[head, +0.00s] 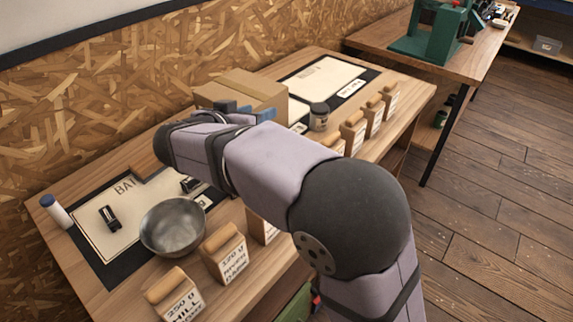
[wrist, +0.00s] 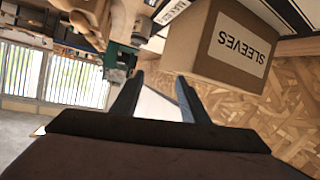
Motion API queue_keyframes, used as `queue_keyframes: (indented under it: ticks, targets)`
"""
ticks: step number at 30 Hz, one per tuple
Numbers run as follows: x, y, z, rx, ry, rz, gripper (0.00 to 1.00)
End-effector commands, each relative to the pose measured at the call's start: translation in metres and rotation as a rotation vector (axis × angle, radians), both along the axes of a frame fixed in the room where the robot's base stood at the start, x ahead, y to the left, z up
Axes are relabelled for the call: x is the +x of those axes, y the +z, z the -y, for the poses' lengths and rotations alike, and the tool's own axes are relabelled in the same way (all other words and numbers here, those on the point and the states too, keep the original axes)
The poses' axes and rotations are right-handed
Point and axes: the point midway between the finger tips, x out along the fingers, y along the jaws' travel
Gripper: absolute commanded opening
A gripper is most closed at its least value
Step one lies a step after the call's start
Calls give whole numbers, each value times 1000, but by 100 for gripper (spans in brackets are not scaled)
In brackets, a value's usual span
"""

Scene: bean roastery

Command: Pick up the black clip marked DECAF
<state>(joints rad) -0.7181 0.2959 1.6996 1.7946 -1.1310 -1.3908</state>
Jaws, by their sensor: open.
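One black clip (head: 109,217) lies on the left white-and-black mat (head: 88,238), left of a metal bowl. A second black clip (head: 190,185) lies behind the bowl, close beside my arm in the picture. No marking can be read on either clip, so I cannot tell which one says DECAF. My gripper (head: 245,109) is open and empty, in front of a cardboard box and away from both clips. In the wrist view its two fingers (wrist: 160,82) stand apart, and no clip shows there.
The cardboard box (wrist: 233,45) marked SLEEVES is close to my fingers. A metal bowl (head: 172,226), a white cylinder with a blue cap (head: 54,211), a dark-lidded jar (head: 319,117) and several labelled bags (head: 226,252) stand on the wooden table. My arm hides the table's middle.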

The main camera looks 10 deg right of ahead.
Motion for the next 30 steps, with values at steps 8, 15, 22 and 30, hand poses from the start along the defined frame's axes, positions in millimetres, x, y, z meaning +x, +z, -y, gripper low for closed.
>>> queue_keyframes:
  ticks: [8,15,22,30]
  targets:
    - [-8,-89,17,64,-181,9,41]
    - [-11,-124,27,111,-263,47,41]
    - [-8,-127,32,115,-270,52,41]
    - [3,-133,42,116,-269,51,41]
